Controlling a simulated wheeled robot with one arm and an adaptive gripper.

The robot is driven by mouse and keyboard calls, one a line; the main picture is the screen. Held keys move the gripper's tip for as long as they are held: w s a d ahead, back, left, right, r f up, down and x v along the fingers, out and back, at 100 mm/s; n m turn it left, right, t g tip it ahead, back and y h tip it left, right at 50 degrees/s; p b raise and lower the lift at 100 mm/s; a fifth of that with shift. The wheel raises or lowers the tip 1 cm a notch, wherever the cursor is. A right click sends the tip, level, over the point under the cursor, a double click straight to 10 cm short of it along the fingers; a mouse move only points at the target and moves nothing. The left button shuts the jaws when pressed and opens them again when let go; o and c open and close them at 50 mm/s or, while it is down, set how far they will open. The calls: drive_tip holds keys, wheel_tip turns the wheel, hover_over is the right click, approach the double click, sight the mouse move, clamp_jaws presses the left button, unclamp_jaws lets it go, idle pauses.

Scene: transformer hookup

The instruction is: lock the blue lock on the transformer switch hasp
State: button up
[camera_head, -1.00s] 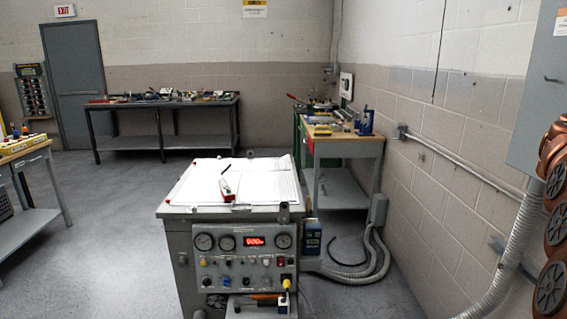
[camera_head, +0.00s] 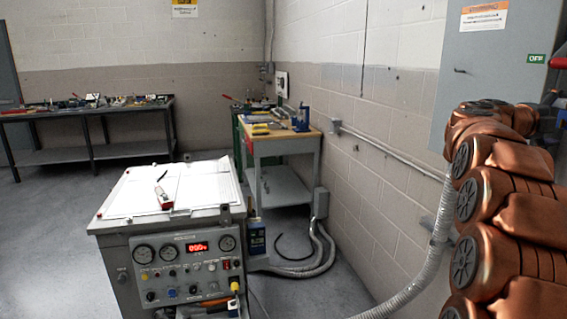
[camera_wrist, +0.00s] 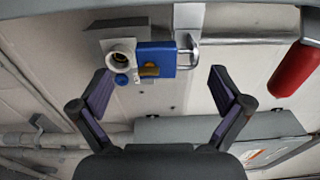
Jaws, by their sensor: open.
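The blue lock (camera_wrist: 153,60) shows in the wrist view near the top middle, with its silver shackle (camera_wrist: 188,48) to its right, at a grey metal hasp plate (camera_wrist: 188,18). I cannot tell whether the shackle is closed. My gripper (camera_wrist: 161,78) is open, its two dark fingers spread to the left and right of the lock, apart from it. The red switch handle (camera_wrist: 298,68) hangs at the upper right. In the head view, the grey switch box (camera_head: 500,70) is at the upper right, partly behind my copper-coloured arm.
A grey control cabinet (camera_head: 190,262) with papers on top stands in front at the left. A workbench (camera_head: 285,146) and a pipe with flexible conduit (camera_head: 425,250) are along the right wall. Open floor lies at the left.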

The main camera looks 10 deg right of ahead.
drive_tip(key=shift+w+a+b, duration=0.1)
drive_tip(key=shift+a+b, duration=0.2)
drive_tip(key=shift+a, duration=2.3)
drive_tip(key=shift+a, duration=0.1)
